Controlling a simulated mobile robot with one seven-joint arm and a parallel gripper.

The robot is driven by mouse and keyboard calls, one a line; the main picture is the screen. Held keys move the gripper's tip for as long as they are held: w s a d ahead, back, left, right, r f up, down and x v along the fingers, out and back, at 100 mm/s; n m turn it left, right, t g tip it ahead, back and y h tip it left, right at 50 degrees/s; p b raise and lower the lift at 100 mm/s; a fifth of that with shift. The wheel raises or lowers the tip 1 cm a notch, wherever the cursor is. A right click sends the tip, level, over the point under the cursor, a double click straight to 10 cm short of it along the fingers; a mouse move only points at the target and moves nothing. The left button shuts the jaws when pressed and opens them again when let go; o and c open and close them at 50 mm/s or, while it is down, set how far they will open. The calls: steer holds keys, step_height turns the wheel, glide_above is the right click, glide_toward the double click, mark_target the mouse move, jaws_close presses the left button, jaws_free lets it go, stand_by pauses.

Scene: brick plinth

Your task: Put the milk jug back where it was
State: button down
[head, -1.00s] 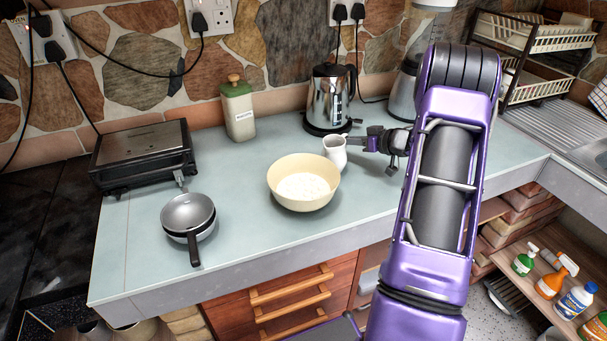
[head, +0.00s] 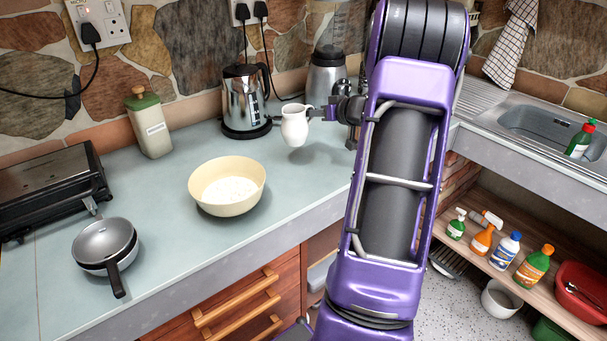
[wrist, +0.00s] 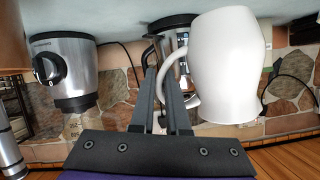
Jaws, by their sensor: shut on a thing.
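The white milk jug (head: 294,125) is held upright above the counter, in front of the steel kettle and to the right of the cream bowl. My gripper (head: 316,113) comes in from the right and is shut on the jug's handle. In the wrist view, which looks upside down, the jug (wrist: 228,65) fills the right of centre, and the gripper's fingers (wrist: 170,88) close on its handle. The cream bowl (head: 227,201) holds white contents and stands on the counter, apart from the jug.
The steel kettle (head: 245,100) stands behind the jug. A steel appliance (head: 326,75) is to its right. A green-lidded canister (head: 150,128), a grill (head: 55,190) and pans (head: 105,245) are on the left. The counter (head: 170,265) is clear around the bowl. A sink (head: 550,125) is at right.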

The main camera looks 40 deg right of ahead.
steer(key=s+d+r+m+h, duration=0.2)
steer(key=s+d, duration=0.1)
steer(key=shift+s+d+f+b, duration=0.1)
steer(key=shift+f+b, duration=1.05)
steer(key=shift+f, duration=1.25)
steer(key=shift+s+d+f+b, duration=0.1)
steer(key=shift+f+b, duration=1)
steer(key=shift+f, duration=1.3)
steer(key=c, duration=0.9)
jaws_free()
steer(key=shift+f, duration=0.15)
steer(key=shift+r, duration=0.2)
steer(key=p+v, duration=0.2)
steer(key=v, duration=1)
